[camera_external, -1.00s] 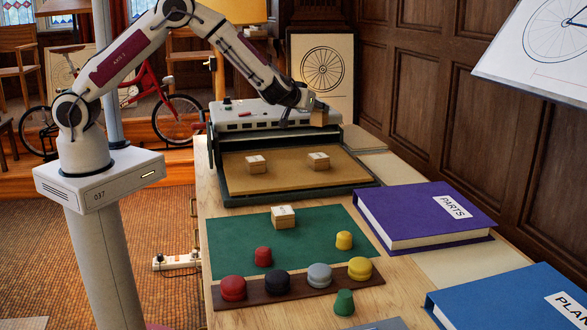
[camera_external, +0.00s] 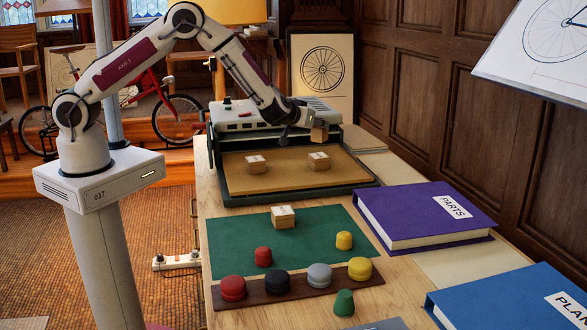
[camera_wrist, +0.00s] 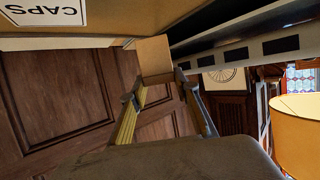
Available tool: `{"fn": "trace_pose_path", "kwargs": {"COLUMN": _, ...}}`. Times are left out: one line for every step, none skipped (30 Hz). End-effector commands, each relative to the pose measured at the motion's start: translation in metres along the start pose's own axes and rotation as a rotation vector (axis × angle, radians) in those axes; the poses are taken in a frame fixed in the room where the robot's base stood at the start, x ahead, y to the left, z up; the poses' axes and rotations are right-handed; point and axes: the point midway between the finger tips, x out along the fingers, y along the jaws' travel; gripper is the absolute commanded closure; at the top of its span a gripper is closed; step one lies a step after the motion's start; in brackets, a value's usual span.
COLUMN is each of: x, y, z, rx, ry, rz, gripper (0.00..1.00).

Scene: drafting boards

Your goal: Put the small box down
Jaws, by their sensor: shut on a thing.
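My gripper (camera_external: 305,124) is shut on a small brown box (camera_external: 319,132) and holds it above the back right of the tan tray (camera_external: 285,180). In the wrist view the small box (camera_wrist: 154,58) sits between the fingertips of my gripper (camera_wrist: 158,84). Two light wooden boxes with white labels, a left one (camera_external: 256,166) and a right one (camera_external: 318,163), stand apart on the tray. A third labelled box (camera_external: 283,220) stands on the green mat (camera_external: 230,238). A label reading CAPS (camera_wrist: 45,12) shows upside down in the wrist view.
The pale machine (camera_external: 240,118) stands behind the tray. Red (camera_external: 263,256) and yellow (camera_external: 344,239) pieces stand on the mat, with several round pieces on a brown strip (camera_external: 250,296) in front. A purple book (camera_external: 410,215) lies right. The tray's front is clear.

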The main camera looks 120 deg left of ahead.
Motion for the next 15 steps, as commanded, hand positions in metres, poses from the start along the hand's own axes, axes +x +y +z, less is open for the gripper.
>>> {"fn": "trace_pose_path", "kwargs": {"x": 0.0018, "y": 0.0001, "z": 0.0037, "rx": 0.001, "ry": 0.001, "rz": 0.0, "gripper": 1.0}}
{"fn": "trace_pose_path", "kwargs": {"x": 0.0024, "y": 0.0002, "z": 0.005, "rx": 0.001, "ry": 0.001, "rz": 0.0, "gripper": 1.0}}
{"fn": "trace_pose_path", "kwargs": {"x": 0.003, "y": 0.0003, "z": 0.0063, "rx": 0.0, "ry": 0.002, "rz": 0.0, "gripper": 1.0}}
{"fn": "trace_pose_path", "kwargs": {"x": 0.0033, "y": 0.0003, "z": 0.007, "rx": 0.0, "ry": 0.002, "rz": 0.001, "gripper": 1.0}}
{"fn": "trace_pose_path", "kwargs": {"x": 0.0035, "y": 0.0003, "z": 0.0074, "rx": -0.001, "ry": 0.002, "rz": 0.001, "gripper": 1.0}}
{"fn": "trace_pose_path", "kwargs": {"x": 0.0036, "y": 0.0004, "z": 0.0077, "rx": -0.001, "ry": 0.002, "rz": 0.001, "gripper": 1.0}}
{"fn": "trace_pose_path", "kwargs": {"x": 0.0036, "y": 0.0004, "z": 0.0077, "rx": -0.001, "ry": 0.002, "rz": 0.001, "gripper": 1.0}}
{"fn": "trace_pose_path", "kwargs": {"x": 0.0036, "y": 0.0004, "z": 0.0076, "rx": -0.001, "ry": 0.002, "rz": 0.001, "gripper": 1.0}}
{"fn": "trace_pose_path", "kwargs": {"x": 0.0036, "y": 0.0003, "z": 0.0076, "rx": -0.001, "ry": 0.002, "rz": 0.001, "gripper": 1.0}}
{"fn": "trace_pose_path", "kwargs": {"x": 0.0036, "y": 0.0004, "z": 0.0076, "rx": -0.001, "ry": 0.002, "rz": 0.001, "gripper": 1.0}}
{"fn": "trace_pose_path", "kwargs": {"x": 0.0036, "y": 0.0004, "z": 0.0075, "rx": -0.001, "ry": 0.002, "rz": 0.001, "gripper": 1.0}}
{"fn": "trace_pose_path", "kwargs": {"x": 0.0036, "y": 0.0003, "z": 0.0076, "rx": -0.001, "ry": 0.002, "rz": 0.0, "gripper": 1.0}}
{"fn": "trace_pose_path", "kwargs": {"x": 0.0036, "y": 0.0003, "z": 0.0077, "rx": -0.001, "ry": 0.002, "rz": 0.0, "gripper": 1.0}}
{"fn": "trace_pose_path", "kwargs": {"x": 0.0037, "y": 0.0003, "z": 0.0081, "rx": -0.001, "ry": 0.002, "rz": 0.0, "gripper": 1.0}}
{"fn": "trace_pose_path", "kwargs": {"x": 0.0041, "y": 0.0003, "z": 0.0092, "rx": 0.0, "ry": 0.001, "rz": 0.0, "gripper": 1.0}}
